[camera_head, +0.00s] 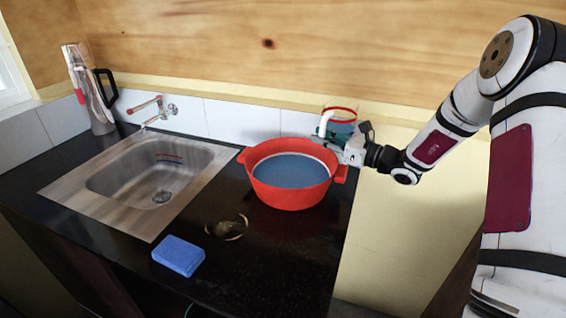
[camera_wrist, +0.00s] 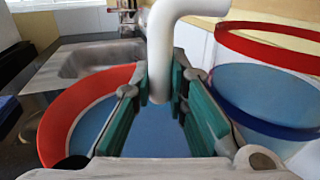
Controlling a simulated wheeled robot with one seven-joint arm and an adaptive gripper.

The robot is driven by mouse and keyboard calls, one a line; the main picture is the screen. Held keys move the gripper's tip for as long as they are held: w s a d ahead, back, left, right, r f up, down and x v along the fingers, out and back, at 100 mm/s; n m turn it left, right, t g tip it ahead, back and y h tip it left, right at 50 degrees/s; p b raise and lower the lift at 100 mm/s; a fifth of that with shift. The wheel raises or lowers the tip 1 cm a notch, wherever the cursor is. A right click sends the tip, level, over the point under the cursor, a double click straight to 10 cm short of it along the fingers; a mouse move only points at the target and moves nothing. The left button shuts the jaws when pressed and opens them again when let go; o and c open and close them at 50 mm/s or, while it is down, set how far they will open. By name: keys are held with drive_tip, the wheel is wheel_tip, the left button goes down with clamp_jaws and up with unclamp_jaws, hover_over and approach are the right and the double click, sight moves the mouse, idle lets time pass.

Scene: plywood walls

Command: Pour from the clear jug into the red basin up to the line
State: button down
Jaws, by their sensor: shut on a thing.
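The clear jug (camera_head: 342,130) has a red rim and a white handle. It looks about upright at the back right of the counter, behind the red basin (camera_head: 262,187). In the wrist view the jug (camera_wrist: 283,38) is at the right with blue liquid inside. My gripper (camera_head: 330,143) is shut on its white handle, which runs down between the green finger pads (camera_wrist: 157,95). The basin holds blue liquid, with a pale line around the inner wall above it. In the wrist view the basin (camera_wrist: 58,115) is at the left, partly hidden by my fingers. No stream is visible.
A steel sink (camera_head: 100,205) with a wall tap (camera_head: 160,108) lies left of the basin. A blue sponge (camera_head: 178,256) and a small dark round item (camera_head: 228,229) lie in front. A grey flask (camera_head: 95,100) stands at the back left. The front right counter is clear.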

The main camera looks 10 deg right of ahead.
drive_tip(key=shift+a+r, duration=0.1)
drive_tip(key=shift+n+h, duration=0.3)
